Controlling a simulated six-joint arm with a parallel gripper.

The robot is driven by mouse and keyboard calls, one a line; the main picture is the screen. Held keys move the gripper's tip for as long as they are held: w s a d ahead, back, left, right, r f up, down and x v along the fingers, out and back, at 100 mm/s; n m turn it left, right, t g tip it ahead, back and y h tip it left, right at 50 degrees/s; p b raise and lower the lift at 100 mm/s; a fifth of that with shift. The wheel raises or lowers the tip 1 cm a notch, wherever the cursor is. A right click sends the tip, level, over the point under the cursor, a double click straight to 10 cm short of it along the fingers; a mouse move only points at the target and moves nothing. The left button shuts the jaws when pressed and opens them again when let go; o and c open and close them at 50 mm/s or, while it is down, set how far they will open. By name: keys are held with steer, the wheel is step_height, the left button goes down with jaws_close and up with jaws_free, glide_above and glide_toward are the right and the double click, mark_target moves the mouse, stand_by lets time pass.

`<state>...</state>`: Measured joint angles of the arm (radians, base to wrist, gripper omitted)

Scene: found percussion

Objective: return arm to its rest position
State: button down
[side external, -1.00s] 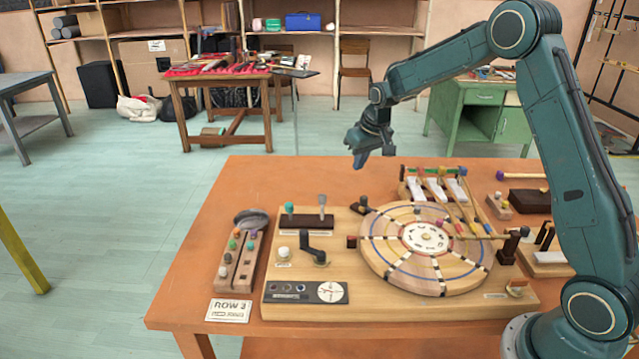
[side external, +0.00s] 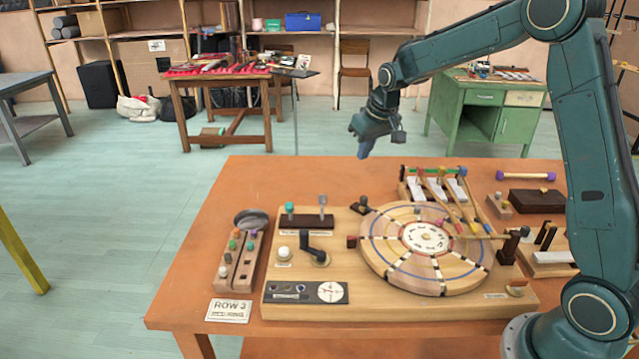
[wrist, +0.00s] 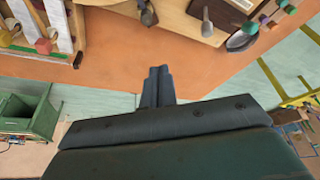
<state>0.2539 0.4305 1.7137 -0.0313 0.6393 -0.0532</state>
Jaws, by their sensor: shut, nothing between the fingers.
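My gripper (side external: 366,148) hangs from my bent arm above the far edge of the orange table (side external: 230,200), well clear of the things on it. Its fingers are together and empty; in the wrist view the shut fingers (wrist: 157,85) point over bare orange tabletop. A round wooden disc (side external: 390,262) with coloured rings lies on a wooden board (side external: 400,312) in front of and below the gripper. My arm rises from the table's right side and reaches left across the back.
A pegged wooden rack (side external: 238,262) stands at the table's left. White bars (side external: 420,190) with coloured mallets stand behind the disc. A dark block (side external: 537,201) and a purple-ended stick (side external: 526,176) lie at the right. The back left tabletop is bare.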

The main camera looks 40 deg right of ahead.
steer(key=s+a+r+n, duration=0.1)
steer(key=s+a+r, duration=0.35)
steer(key=s, duration=0.35)
steer(key=s+a+r, duration=0.4)
steer(key=s+r, duration=0.2)
steer(key=s, duration=0.2)
steer(key=s+a+n+t, duration=0.1)
steer(key=s+a, duration=0.3)
steer(key=s, duration=1.3)
steer(key=shift+s+f+y, duration=0.25)
steer(key=shift+f+y, duration=0.15)
steer(key=shift+f, duration=0.05)
